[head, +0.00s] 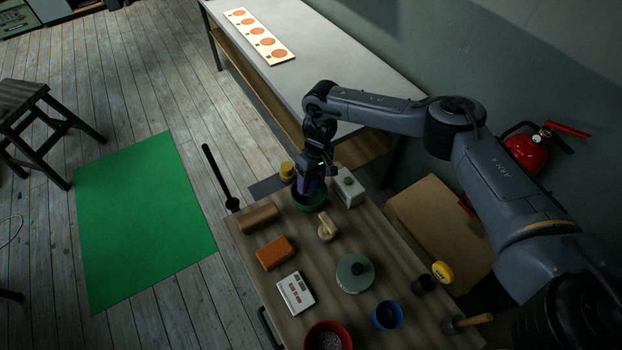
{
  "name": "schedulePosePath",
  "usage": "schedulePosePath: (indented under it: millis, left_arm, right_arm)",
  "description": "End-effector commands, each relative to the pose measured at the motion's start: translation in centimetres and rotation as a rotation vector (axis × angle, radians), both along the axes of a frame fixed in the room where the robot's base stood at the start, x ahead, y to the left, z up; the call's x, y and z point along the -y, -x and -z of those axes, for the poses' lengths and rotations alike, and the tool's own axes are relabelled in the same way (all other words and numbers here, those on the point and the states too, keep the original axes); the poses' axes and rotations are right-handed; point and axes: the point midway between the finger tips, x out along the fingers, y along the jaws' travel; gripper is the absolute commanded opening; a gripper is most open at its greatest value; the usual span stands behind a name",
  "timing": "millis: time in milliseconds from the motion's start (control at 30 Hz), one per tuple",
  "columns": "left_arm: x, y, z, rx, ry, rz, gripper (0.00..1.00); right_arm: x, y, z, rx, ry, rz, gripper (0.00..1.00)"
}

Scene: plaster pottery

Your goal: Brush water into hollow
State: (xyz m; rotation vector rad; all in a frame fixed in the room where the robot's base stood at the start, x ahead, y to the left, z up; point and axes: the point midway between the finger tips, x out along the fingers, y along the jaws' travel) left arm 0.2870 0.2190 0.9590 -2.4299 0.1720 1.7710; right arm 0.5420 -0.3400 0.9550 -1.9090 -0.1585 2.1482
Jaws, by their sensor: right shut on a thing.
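My right gripper (309,188) points down at the far end of the wooden worktop, over a dark green bowl (321,206). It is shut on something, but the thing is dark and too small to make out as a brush. The gripper hides part of the bowl, and I cannot tell whether the held thing touches its inside. No water surface can be made out. A grey-green round piece with a dark knob or hollow (355,273) sits nearer on the worktop. My left gripper is not in view.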

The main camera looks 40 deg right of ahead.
Motion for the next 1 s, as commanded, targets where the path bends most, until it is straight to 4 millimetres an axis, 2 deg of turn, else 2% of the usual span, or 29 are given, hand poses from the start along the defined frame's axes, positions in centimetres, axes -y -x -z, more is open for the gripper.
schedulePosePath:
  millis: [300,500,1000]
  left_arm:
    - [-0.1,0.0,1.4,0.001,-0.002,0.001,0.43]
    - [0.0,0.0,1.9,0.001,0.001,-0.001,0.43]
    - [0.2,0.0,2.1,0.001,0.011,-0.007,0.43]
  right_arm:
    - [0.0,0.0,3.4,0.000,-0.001,0.001,0.32]
    - [0.0,0.0,4.8,0.001,0.001,0.000,0.32]
    - [0.0,0.0,5.4,0.001,0.001,0.000,0.32]
